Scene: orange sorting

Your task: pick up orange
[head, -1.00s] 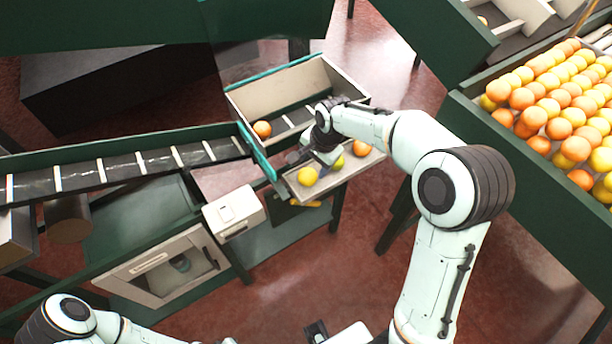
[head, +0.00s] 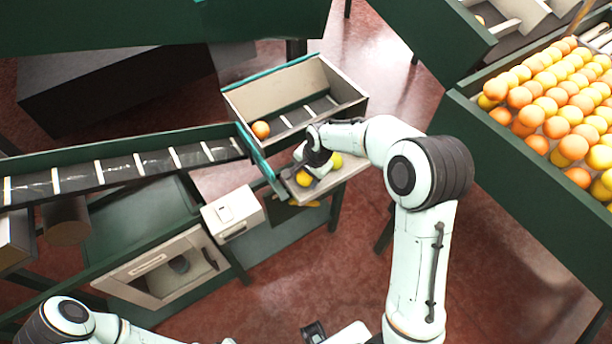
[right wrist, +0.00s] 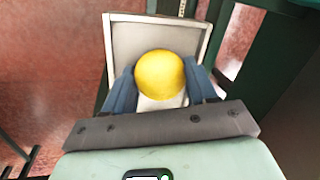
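My right gripper (head: 312,172) is over the small grey tray (head: 350,174) at the front of the sorting bin. In the right wrist view, its blue fingers (right wrist: 160,92) stand on either side of a yellow orange (right wrist: 159,75). I cannot tell whether both fingers touch it. That fruit also shows in the head view (head: 303,178), partly hidden by the gripper. An orange-coloured fruit (head: 261,130) lies in the bin behind. A dark part at the bottom edge may be my left gripper; its fingers are unclear.
The grey-walled bin (head: 345,84) stands behind the tray. A conveyor (head: 120,172) runs in from the left. A large crate of oranges (head: 530,175) is at the right. A white box (head: 233,213) stands left of the tray. Red floor is open in front.

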